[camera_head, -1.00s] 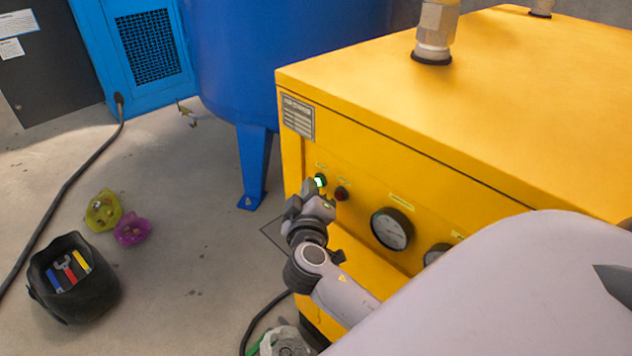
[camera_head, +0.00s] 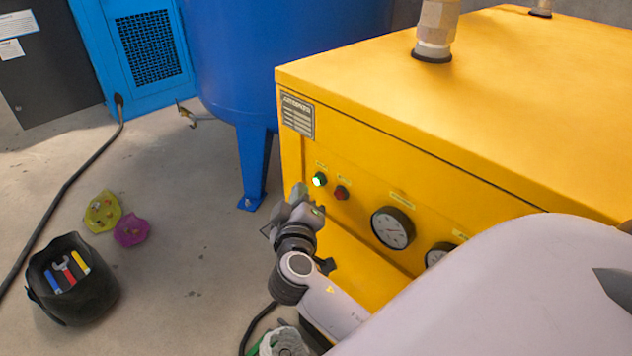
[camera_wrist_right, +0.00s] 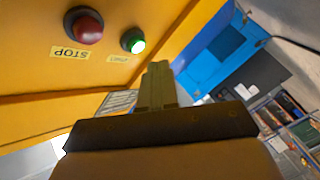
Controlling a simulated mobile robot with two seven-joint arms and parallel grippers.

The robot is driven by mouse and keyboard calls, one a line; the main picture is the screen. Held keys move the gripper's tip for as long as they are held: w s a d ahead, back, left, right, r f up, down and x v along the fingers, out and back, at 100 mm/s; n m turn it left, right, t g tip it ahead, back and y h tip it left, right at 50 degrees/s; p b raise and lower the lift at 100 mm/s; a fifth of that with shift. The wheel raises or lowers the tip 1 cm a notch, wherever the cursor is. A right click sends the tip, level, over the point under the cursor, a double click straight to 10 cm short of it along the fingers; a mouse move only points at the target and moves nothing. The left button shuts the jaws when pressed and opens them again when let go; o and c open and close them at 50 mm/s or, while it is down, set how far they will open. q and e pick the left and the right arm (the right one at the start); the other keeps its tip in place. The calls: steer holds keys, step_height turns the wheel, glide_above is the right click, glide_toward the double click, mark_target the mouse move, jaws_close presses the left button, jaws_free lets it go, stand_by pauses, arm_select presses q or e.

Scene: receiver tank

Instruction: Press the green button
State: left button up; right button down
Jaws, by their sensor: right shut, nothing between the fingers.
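The green button (camera_head: 319,180) sits on the front panel of the yellow machine (camera_head: 360,160) and looks brightly lit. It also shows in the right wrist view (camera_wrist_right: 133,40), beside the larger red stop button (camera_wrist_right: 84,25). The red button also shows in the head view (camera_head: 341,192), just right of the green one. My right gripper (camera_head: 306,198) is in front of the panel, a little below and left of the green button. In the right wrist view its fingers (camera_wrist_right: 157,70) are together and empty, with the tips apart from the button. My left gripper is not in view.
Round gauges (camera_head: 393,228) are on the panel to the right. A blue tank (camera_head: 270,60) stands behind the machine. A black tool bag (camera_head: 75,290) and yellow and purple items (camera_head: 131,230) lie on the floor at left. A dark cable (camera_head: 65,190) runs along the floor.

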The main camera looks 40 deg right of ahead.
steer(key=shift+s+a+b, duration=0.15)
steer(key=shift+a+b, duration=0.35)
steer(key=shift+a, duration=1.7)
